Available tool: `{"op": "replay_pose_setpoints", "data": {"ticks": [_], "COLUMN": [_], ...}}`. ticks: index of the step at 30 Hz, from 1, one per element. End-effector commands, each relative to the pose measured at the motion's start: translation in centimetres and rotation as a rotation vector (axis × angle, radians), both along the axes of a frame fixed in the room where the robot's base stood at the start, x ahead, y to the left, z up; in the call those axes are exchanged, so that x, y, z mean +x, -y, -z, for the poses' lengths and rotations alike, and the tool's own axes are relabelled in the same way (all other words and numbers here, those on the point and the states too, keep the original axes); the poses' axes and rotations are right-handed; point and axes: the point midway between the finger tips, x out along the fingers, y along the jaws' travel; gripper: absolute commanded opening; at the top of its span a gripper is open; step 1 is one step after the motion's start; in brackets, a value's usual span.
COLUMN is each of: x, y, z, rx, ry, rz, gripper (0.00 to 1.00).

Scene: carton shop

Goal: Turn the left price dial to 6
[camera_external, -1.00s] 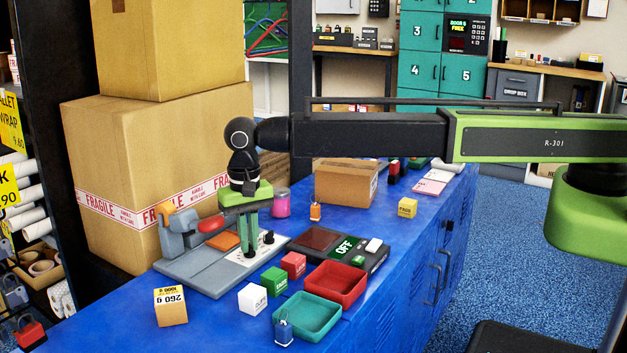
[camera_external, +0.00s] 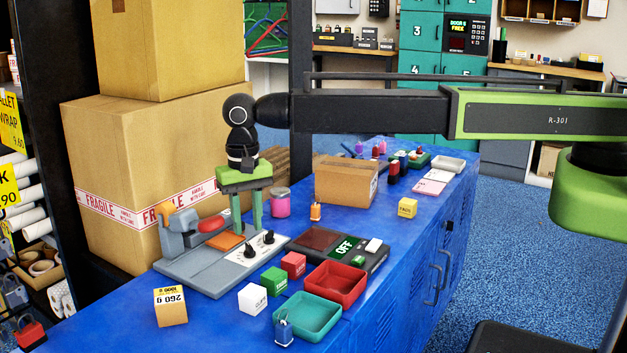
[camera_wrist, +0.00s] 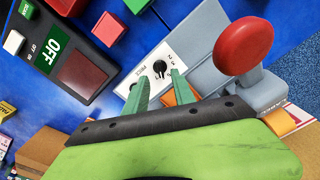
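The labelling machine (camera_external: 205,270) stands on the blue counter, with a white panel (camera_external: 240,258) bearing two black dials. The left dial (camera_external: 249,251) and right dial (camera_external: 268,238) show in the external view; their settings are too small to read. My gripper (camera_external: 247,229) points down above and behind the panel, apart from the dials. Its two green fingers are spread with nothing between them. In the wrist view, one dial (camera_wrist: 160,67) shows beyond the gap between the fingertips (camera_wrist: 157,80); I cannot tell which dial it is. The left finger hides part of the panel.
The machine's red handle (camera_external: 212,224) is close beside my fingers. A black box reading OFF (camera_external: 345,246) stands to the right. Small cubes, a red tray (camera_external: 352,292) and a teal tray (camera_external: 322,325) lie in front. Tall cartons (camera_external: 150,150) rise behind left.

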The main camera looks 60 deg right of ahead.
Motion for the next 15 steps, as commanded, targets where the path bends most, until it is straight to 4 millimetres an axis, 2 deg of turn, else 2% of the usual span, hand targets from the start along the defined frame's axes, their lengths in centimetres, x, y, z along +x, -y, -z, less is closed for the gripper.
{"op": "replay_pose_setpoints", "data": {"ticks": [1, 12, 15], "x": [0.0, 0.0, 0.0], "y": [0.0, 0.0, 0.0], "z": [-2.4, -10.7, -12.2], "rx": [0.0, 0.0, 0.0], "ry": [0.0, 0.0, 0.0], "rz": [0.0, 0.0, 0.0], "gripper": [0.31, 0.31, 0.31]}}
